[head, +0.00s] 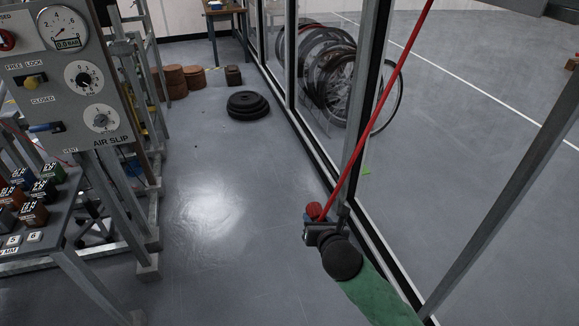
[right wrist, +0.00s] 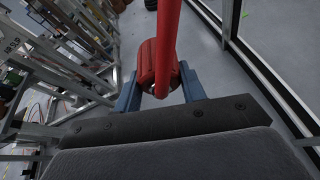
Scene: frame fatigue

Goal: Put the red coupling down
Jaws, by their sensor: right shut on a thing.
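The red coupling (head: 314,210) is in the jaws of my right gripper (head: 318,220), held in the air near the glass partition in the head view. In the right wrist view the coupling (right wrist: 147,62) sits between the two blue fingers of my right gripper (right wrist: 160,90), which are shut on it. A red line (head: 380,100) runs from the coupling up to the top of the head view. It also crosses in front of the coupling in the right wrist view (right wrist: 168,30), hiding part of it. My left gripper is not in view.
A gauge panel (head: 75,85) on a metal frame stands at left, above a shelf (head: 75,205) of small labelled blocks. Black discs (head: 248,105) lie stacked on the floor. Wheels (head: 335,75) stand behind the glass partition. The grey floor (head: 215,225) in the middle is clear.

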